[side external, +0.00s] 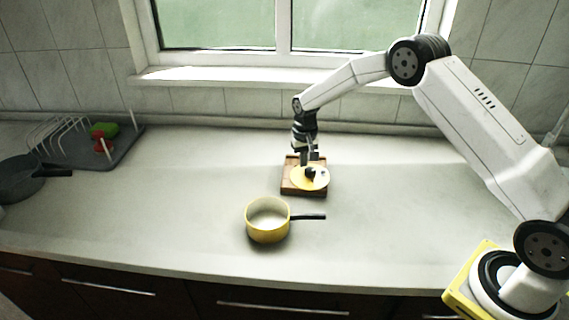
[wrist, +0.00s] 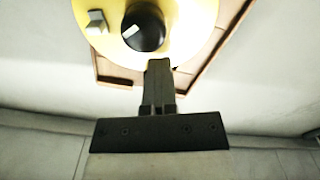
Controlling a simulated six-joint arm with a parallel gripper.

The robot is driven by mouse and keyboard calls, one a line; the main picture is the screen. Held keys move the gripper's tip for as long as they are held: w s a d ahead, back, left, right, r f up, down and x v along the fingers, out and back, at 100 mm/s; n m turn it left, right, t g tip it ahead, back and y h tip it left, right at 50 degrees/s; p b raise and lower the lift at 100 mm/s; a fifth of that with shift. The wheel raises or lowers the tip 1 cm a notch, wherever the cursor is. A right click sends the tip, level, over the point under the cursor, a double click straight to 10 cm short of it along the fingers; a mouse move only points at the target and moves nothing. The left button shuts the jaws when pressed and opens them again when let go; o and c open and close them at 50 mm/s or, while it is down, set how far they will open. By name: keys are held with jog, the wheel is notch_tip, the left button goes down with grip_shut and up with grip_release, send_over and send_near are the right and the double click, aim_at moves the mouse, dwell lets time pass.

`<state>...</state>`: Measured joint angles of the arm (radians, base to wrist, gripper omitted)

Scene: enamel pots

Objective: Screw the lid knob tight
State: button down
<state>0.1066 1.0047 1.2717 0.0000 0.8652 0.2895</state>
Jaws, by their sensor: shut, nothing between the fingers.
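The yellow lid (side external: 321,184) lies on a wooden board (side external: 288,187) in the middle of the counter. Its black knob (side external: 310,173) stands at the lid's centre and shows as a round black cap with a white mark in the wrist view (wrist: 147,30). A small grey block-like piece (wrist: 97,22) sits on the lid beside the knob. My gripper (wrist: 158,64) is shut and empty, its fingertips close to the knob's edge in the picture; I cannot tell whether they touch it. In the side view my gripper (side external: 311,161) is just above the lid.
A yellow saucepan (side external: 266,232) with a black handle stands in front of the board. A dark drying tray (side external: 112,145) with a rack and sponges and a dark pan (side external: 22,182) are at the left. The counter between is clear; a window is behind.

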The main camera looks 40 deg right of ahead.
jog(key=m, duration=0.3)
jog(key=shift+m, duration=2.3)
grip_release()
jog(key=shift+r, duration=0.1)
jog(key=shift+r, duration=0.6)
jog(key=shift+n, duration=0.3)
